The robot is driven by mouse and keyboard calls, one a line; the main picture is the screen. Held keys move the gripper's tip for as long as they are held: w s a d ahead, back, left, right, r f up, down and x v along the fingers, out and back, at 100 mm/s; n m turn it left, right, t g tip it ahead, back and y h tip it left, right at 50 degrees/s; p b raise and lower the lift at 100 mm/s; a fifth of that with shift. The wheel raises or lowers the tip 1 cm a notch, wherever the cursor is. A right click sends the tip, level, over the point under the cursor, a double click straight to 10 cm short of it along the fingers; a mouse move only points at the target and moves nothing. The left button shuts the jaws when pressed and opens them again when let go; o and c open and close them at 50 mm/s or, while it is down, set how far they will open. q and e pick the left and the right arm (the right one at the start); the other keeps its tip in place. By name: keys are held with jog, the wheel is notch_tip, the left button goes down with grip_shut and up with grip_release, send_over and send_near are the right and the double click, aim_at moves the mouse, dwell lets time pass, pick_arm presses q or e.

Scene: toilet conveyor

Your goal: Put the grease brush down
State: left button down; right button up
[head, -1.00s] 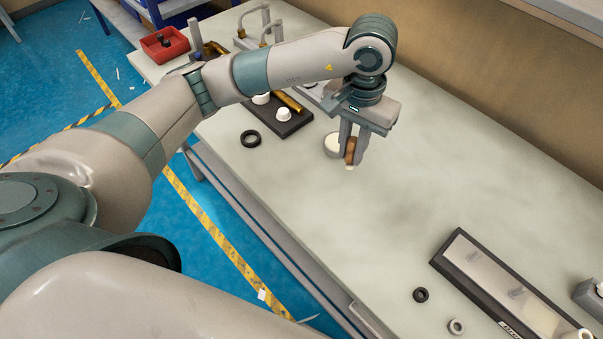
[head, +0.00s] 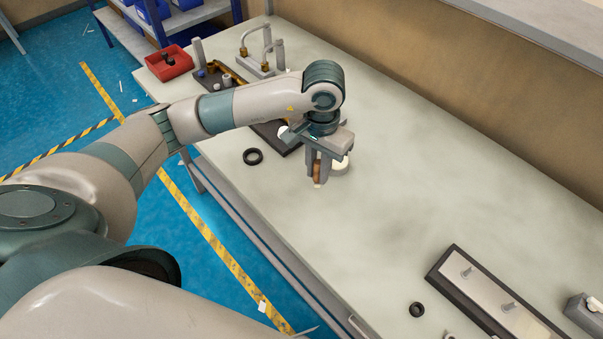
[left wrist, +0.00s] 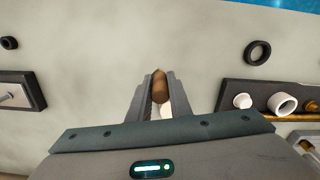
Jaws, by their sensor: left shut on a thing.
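My left gripper (head: 318,174) is shut on the grease brush (head: 317,172), which has a brown handle and a small pale tip pointing down. The brush is upright between the fingers, low over the bench; I cannot tell if its tip touches the surface. In the left wrist view the brown handle (left wrist: 160,87) shows between the two fingers. A round white pot (head: 341,168) stands right beside the gripper, partly hidden behind it; a bit of it shows in the left wrist view (left wrist: 167,111). My right gripper is not in view.
A black ring (head: 253,156) lies on the bench (head: 420,180) left of the gripper. A dark tray (head: 290,145) with white parts is partly behind my arm. A plate with pins (head: 487,289) and another ring (head: 417,310) lie at lower right. The middle of the bench is clear.

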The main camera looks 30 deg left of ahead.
pick_arm(q)
jog(key=a, duration=0.1)
jog(key=a+f+p, duration=0.1)
jog(key=a+f, duration=0.1)
jog(key=a, duration=0.1)
jog(key=shift+f, duration=0.25)
jog(key=shift+s+f+p, duration=0.1)
jog(key=shift+f+p, duration=0.25)
jog(key=shift+p, duration=0.25)
jog(key=shift+f+p, duration=0.85)
jog(key=shift+f, duration=0.8)
jog(key=shift+f, duration=0.1)
